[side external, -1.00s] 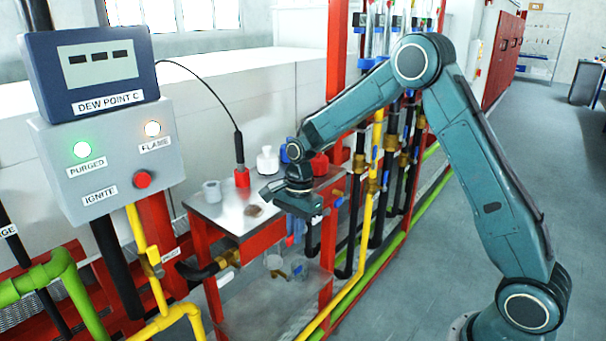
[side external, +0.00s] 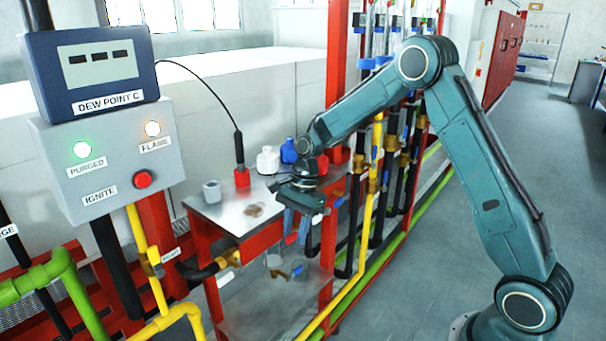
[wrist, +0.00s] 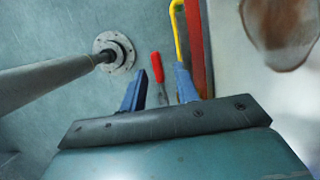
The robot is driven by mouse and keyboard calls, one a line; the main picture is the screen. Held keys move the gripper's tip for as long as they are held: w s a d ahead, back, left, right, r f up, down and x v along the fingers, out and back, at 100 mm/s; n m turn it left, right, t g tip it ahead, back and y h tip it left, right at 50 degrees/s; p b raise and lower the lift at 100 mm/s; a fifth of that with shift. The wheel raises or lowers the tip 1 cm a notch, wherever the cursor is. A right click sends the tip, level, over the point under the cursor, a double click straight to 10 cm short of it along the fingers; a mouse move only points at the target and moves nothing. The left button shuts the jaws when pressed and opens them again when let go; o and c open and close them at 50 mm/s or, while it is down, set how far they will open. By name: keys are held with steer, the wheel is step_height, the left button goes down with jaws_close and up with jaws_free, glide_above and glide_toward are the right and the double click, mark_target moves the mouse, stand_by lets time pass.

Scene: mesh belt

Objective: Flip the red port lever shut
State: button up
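The red port lever (wrist: 157,68) shows in the wrist view as a red handle on a grey metal shank, beyond my fingers and in the gap between them. My gripper (wrist: 160,76) is open, with its two blue fingers apart and nothing between their pads that I can make out. In the side external view my gripper (side external: 297,230) points down at the front right edge of the small steel-topped table. A small red bit beside the fingers may be the lever there, mostly hidden. Whether a finger touches the lever cannot be told.
The steel table top (side external: 225,212) holds a grey cup (side external: 211,191), a white bottle (side external: 267,160), a blue bottle (side external: 289,150) and a brown patch. A yellow pipe (side external: 370,200) and other upright pipes stand close right of my gripper. A red post (side external: 337,80) rises behind.

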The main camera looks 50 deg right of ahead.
steer(key=v, duration=1.4)
stand_by(0.4)
steer(key=s+a+r+n+t+h, duration=0.1)
steer(key=s+a+r+n, duration=0.25)
steer(key=s, duration=0.25)
steer(key=s+a+r+n+t, duration=0.1)
steer(key=s+a+r+n, duration=0.1)
steer(key=s+r+n, duration=0.3)
steer(key=s+f+n+t+h, duration=0.2)
steer(key=s+n, duration=0.7)
steer(key=s, duration=0.8)
steer(key=shift+s+f+t, duration=0.25)
steer(key=shift+s+t, duration=0.05)
steer(key=shift+t, duration=0.5)
